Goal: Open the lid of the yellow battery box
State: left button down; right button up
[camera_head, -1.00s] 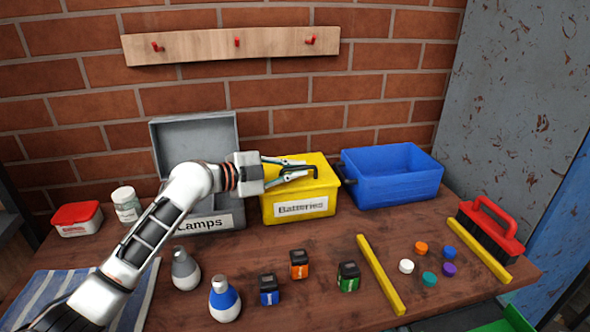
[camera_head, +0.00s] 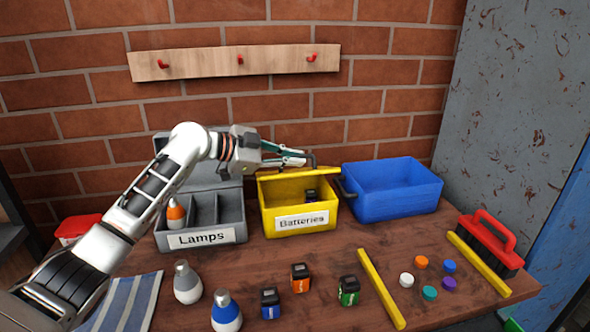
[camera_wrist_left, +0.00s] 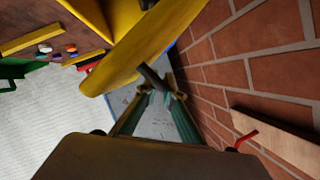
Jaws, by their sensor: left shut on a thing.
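The yellow battery box (camera_head: 270,222) stands at the back of the table with a "Batteries" label on its front. Its yellow lid (camera_head: 285,174) is raised and seen nearly edge-on, so the inside shows with a dark battery (camera_head: 311,195) in it. My left gripper (camera_head: 309,159) is above the box's back edge, shut on the lid's black handle (camera_wrist_left: 152,77). In the left wrist view the raised lid (camera_wrist_left: 140,48) slants in front of the fingers (camera_wrist_left: 155,92). My right gripper is not in view.
The open grey "Lamps" box (camera_head: 230,218) stands left, holding an orange-and-white lamp (camera_head: 175,214). A blue bin (camera_head: 400,202) stands right. The brick wall is close behind.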

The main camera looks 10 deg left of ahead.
pick_arm(q)
jog(key=shift+w+a+r, duration=0.1)
jog(key=shift+w+r, duration=0.05)
jog(key=shift+w, duration=0.2)
jog(key=shift+w+r, duration=0.15)
jog(key=shift+r, duration=0.05)
jog(key=shift+w+a+r+b, duration=0.2)
jog(key=shift+w+r+b, duration=0.15)
jog(key=shift+r+b, duration=0.1)
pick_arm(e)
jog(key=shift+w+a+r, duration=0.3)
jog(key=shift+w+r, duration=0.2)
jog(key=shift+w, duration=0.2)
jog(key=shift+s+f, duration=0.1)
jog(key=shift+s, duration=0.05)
